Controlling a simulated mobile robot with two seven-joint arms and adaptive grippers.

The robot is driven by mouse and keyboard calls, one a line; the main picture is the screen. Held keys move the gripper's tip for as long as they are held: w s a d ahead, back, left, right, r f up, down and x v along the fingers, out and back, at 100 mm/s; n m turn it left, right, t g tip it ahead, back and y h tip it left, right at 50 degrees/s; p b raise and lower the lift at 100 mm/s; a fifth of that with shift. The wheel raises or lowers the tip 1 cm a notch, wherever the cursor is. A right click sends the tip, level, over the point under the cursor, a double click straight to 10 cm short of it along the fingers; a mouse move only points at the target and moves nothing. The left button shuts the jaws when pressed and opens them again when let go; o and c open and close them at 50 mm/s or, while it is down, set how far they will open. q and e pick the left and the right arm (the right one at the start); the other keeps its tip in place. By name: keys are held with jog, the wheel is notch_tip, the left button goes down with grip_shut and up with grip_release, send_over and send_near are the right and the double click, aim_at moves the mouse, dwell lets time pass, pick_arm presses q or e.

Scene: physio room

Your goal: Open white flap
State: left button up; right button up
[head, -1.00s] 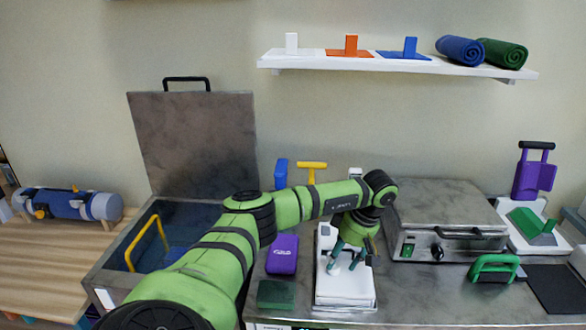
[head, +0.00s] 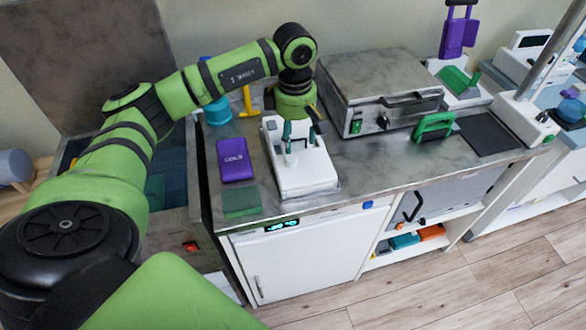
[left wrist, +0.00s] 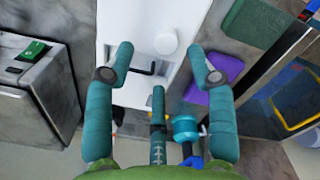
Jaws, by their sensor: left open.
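A white device (head: 308,176) stands on the metal counter, and I cannot clearly make out a separate flap on it. My left gripper (head: 300,145) is just above the device, pointing down, open with nothing between its teal fingers. In the left wrist view the white device (left wrist: 155,25) lies beyond the spread fingertips of my left gripper (left wrist: 162,76). A white round knob (left wrist: 166,43) and a small bent black part (left wrist: 146,70) show on the device between the fingers. Whether the fingers touch it I cannot tell. My right gripper is not in view.
A purple box (head: 235,159) and a dark green pad (head: 241,201) lie left of the device. A white cabinet door (head: 310,255) is below the counter. The floor in front is clear.

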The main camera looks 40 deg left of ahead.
pick_arm(q)
jog(key=s+d+n+t+h, duration=0.15)
jog(key=d+h, duration=0.85)
jog(key=d, duration=1.3)
jog(key=d+r+n+t+h, duration=0.6)
jog(key=r+n+t+h, duration=0.2)
jog(key=r+n, duration=0.45)
jog(key=w+a+f+n+t+y, duration=0.1)
jog(key=a+f+n+t+y, duration=0.3)
jog(key=a+n+y, duration=0.65)
jog(key=w+a+f+n+t+y, duration=0.1)
jog(key=a+f+n+t+y, duration=0.4)
jog(key=n, duration=1.1)
jog(key=s+a+f+n+g+y, duration=0.1)
jog(key=s+f+n+g, duration=0.3)
jog(key=f, duration=0.7)
jog(key=s+a+f+n+g+y, duration=0.2)
jog(key=s+f+n+g, duration=0.3)
jog(key=s+f+g, duration=0.3)
jog(key=s+a+f, duration=0.1)
jog(key=s+f, duration=0.2)
jog(key=f, duration=0.1)
jog(key=shift+s+f, duration=0.2)
jog(key=shift+s, duration=0.1)
